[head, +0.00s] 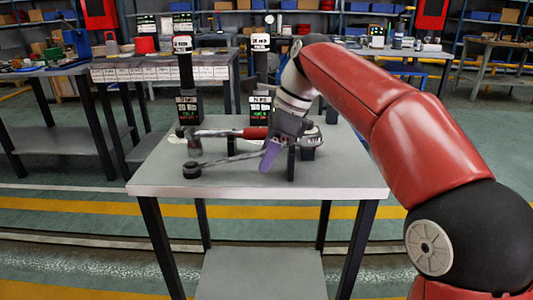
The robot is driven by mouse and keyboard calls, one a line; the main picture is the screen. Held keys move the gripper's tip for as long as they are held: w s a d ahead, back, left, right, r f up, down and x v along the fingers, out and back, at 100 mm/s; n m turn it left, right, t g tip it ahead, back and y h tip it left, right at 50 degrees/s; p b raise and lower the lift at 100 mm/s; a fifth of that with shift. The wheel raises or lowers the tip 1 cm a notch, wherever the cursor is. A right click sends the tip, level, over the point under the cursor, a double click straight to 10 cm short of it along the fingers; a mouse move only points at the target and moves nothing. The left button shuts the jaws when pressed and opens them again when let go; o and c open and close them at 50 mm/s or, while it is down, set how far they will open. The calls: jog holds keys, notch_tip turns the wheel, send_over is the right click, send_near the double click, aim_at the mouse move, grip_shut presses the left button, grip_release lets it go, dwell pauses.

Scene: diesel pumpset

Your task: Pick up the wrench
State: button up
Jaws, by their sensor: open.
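A long grey bar-shaped tool, which looks like the wrench (228,160), lies on the grey-topped table (340,185). Its round dark end is at the left, and its right end passes behind my gripper. My gripper (280,168) is over the right half of the table, pointing down and open. A purplish finger and a dark finger show, near the tool's right end. I cannot tell whether they touch the tool or stand around it.
Behind lies a second tool with a red grip (254,133); its head (194,145) is at the left. Two dark upright devices with green displays (187,110) (260,108) stand at the table's back.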

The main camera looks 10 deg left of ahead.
grip_shut()
jog(key=shift+r, duration=0.1)
dwell(0.4)
